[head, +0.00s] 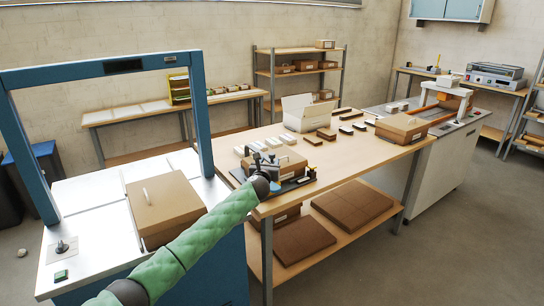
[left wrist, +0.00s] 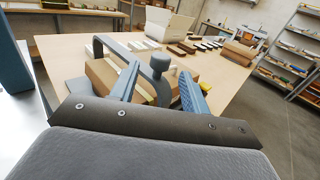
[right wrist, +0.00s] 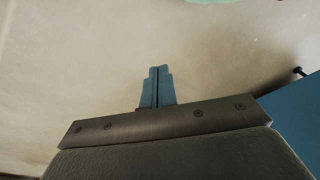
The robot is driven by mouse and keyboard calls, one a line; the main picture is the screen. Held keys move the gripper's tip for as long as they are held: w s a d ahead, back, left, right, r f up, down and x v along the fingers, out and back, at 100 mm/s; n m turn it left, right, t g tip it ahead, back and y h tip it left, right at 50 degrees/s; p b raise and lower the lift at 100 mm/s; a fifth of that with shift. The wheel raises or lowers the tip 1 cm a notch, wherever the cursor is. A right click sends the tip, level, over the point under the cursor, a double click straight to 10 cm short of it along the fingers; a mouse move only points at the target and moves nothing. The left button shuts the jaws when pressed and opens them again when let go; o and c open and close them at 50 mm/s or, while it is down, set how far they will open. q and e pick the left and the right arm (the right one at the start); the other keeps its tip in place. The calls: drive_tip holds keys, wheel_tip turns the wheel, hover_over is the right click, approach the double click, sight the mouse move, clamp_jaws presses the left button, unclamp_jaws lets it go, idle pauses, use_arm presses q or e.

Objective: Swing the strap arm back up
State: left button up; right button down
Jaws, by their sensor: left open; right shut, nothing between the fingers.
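The strap arm (left wrist: 120,50) is a dark grey curved bar with a round knob (left wrist: 160,63), seen in the left wrist view. It lies low across a brown box (left wrist: 104,76), which also shows in the head view (head: 290,166) on the wooden table. My left gripper (head: 270,163) is at the box's near left side. In the left wrist view my left gripper (left wrist: 159,71) is open, with the knob between its fingertips in the picture; contact cannot be told.
The wooden table (head: 345,160) holds a white open carton (head: 303,113), several small dark boxes and a larger brown box (head: 402,128). A blue-framed machine (head: 100,72) with a brown box (head: 163,207) stands at left.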

sight(271, 157)
use_arm(q)
drive_tip(key=w, duration=0.3)
drive_tip(key=shift+w+d, duration=0.35)
drive_tip(key=shift+w+d+p, duration=0.1)
drive_tip(key=shift+w+p, duration=0.25)
drive_tip(key=shift+w, duration=0.6)
use_arm(e)
drive_tip(key=shift+s+d+f, duration=0.1)
drive_tip(key=shift+d+f, duration=0.1)
drive_tip(key=shift+f, duration=0.35)
drive_tip(key=shift+s+d+f, duration=0.1)
drive_tip(key=shift+d+f, duration=0.15)
drive_tip(key=shift+f, duration=0.35)
drive_tip(key=shift+s+d+f, duration=0.1)
drive_tip(key=shift+d+f, duration=0.1)
drive_tip(key=shift+f, duration=0.35)
drive_tip(key=shift+w, duration=0.2)
use_arm(q)
drive_tip(key=shift+c, duration=1)
clamp_jaws()
use_arm(e)
drive_tip(key=shift+w+r, duration=0.1)
drive_tip(key=shift+r, duration=0.05)
